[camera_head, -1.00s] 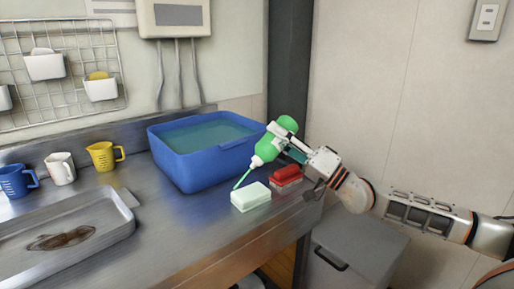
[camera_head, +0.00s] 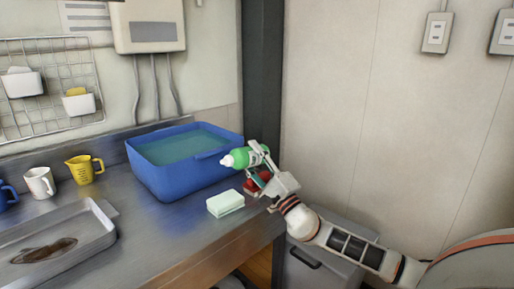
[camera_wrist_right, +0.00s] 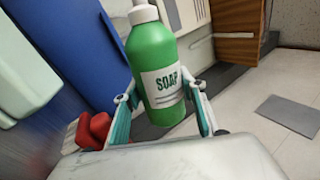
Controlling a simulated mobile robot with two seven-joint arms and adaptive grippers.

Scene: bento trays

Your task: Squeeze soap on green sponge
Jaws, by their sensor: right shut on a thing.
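The pale green sponge (camera_head: 225,204) lies flat on the steel counter, in front of the blue tub. The green soap bottle (camera_head: 248,157) is held above the counter, behind and to the right of the sponge. It lies nearly level, with its white nozzle toward the left. My right gripper (camera_head: 262,160) is shut on the bottle's body. In the right wrist view the bottle (camera_wrist_right: 163,75) stands between both fingers, its "SOAP" label facing the camera. No green stream shows from the nozzle. I cannot tell whether soap lies on the sponge. My left gripper is not in view.
The blue tub (camera_head: 170,182) of water stands behind the sponge. A red-topped scrubber (camera_head: 252,187) lies under my right gripper. A yellow jug (camera_head: 84,171), a white mug (camera_head: 40,183) and a metal tray (camera_head: 100,241) are at left. The counter's front edge is close to the sponge.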

